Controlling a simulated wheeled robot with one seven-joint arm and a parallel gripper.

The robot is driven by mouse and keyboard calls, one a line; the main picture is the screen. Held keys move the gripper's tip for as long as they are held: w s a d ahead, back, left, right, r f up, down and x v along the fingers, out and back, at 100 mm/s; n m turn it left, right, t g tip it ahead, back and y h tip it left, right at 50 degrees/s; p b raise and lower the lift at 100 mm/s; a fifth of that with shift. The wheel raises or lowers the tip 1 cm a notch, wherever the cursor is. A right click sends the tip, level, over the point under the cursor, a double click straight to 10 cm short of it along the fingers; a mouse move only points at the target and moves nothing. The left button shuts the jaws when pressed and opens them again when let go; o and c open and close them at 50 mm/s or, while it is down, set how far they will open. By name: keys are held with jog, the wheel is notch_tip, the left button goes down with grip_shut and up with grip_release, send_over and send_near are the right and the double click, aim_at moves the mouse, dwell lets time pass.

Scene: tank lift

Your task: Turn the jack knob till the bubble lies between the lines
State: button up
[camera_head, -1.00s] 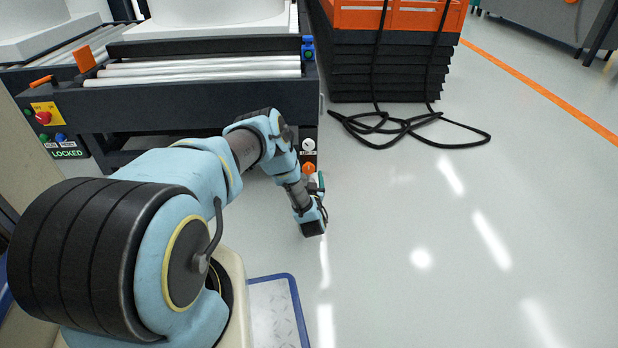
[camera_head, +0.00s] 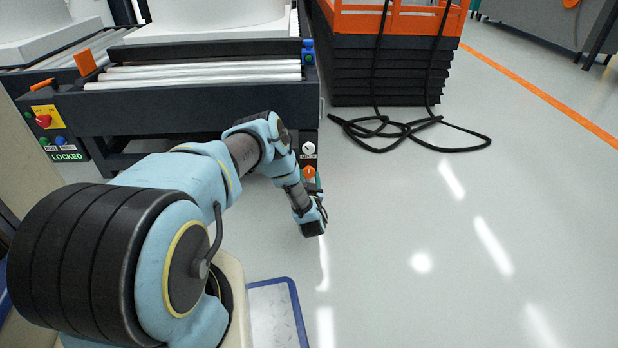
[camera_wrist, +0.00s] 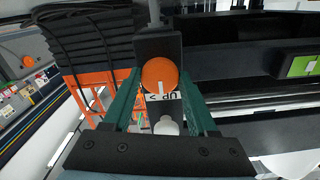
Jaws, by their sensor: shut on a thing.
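The orange jack knob (camera_wrist: 160,75) is in the middle of the wrist view, a round knob with a white mark on its lower part. A label reading "UP" with an arrow (camera_wrist: 163,97) lies just below it. My gripper (camera_wrist: 160,80) has a green finger on each side of the knob and is shut on it. In the head view the knob (camera_head: 309,171) shows at the low front corner of the dark lift frame. A bright green panel with a pale mark (camera_wrist: 303,66) shows at the right of the wrist view; I cannot make out a bubble or lines.
A white round fitting (camera_head: 308,148) sits above the knob. Behind stands an orange crate on a black bellows (camera_head: 388,75), with a black cable (camera_head: 410,134) looped on the floor. A control panel (camera_head: 55,125) reads "LOCKED" at left. Floor to the right is clear.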

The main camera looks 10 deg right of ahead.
jog(key=c, duration=0.4)
jog(key=shift+n, duration=0.3)
jog(key=n, duration=0.7)
jog(key=shift+n+p, duration=0.3)
jog(key=shift+p, duration=0.1)
jog(key=n, duration=0.4)
jog(key=shift+n, duration=1.7)
